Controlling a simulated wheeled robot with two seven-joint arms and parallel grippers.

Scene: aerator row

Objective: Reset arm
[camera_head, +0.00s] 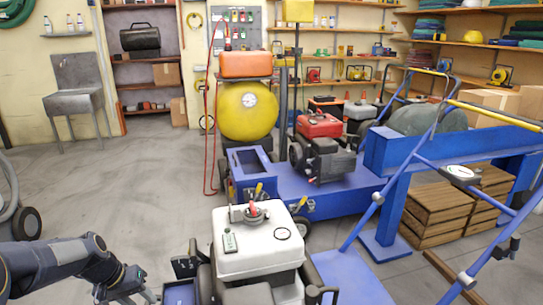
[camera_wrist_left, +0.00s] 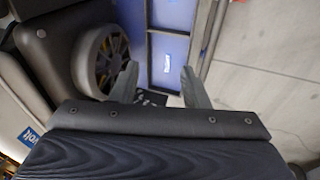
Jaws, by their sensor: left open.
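My left arm (camera_head: 55,260) comes in from the lower left in the head view. My left gripper (camera_head: 137,294) is low at the bottom edge, just left of the white-tanked engine machine (camera_head: 255,245). In the left wrist view, the two fingers of the left gripper (camera_wrist_left: 158,78) stand apart, with nothing between them. Beyond them are a dark wheel (camera_wrist_left: 97,60) and a blue frame with compartments (camera_wrist_left: 172,48). My right arm and gripper are in neither view.
A blue aerator (camera_head: 335,190) with a red engine (camera_head: 320,125) and yellow tank (camera_head: 248,110) stands behind. A blue handle frame (camera_head: 405,165) crosses the right side. Wooden crates (camera_head: 435,212) sit under a blue bench. The floor (camera_head: 140,180) at left is open, up to the sink (camera_head: 75,103).

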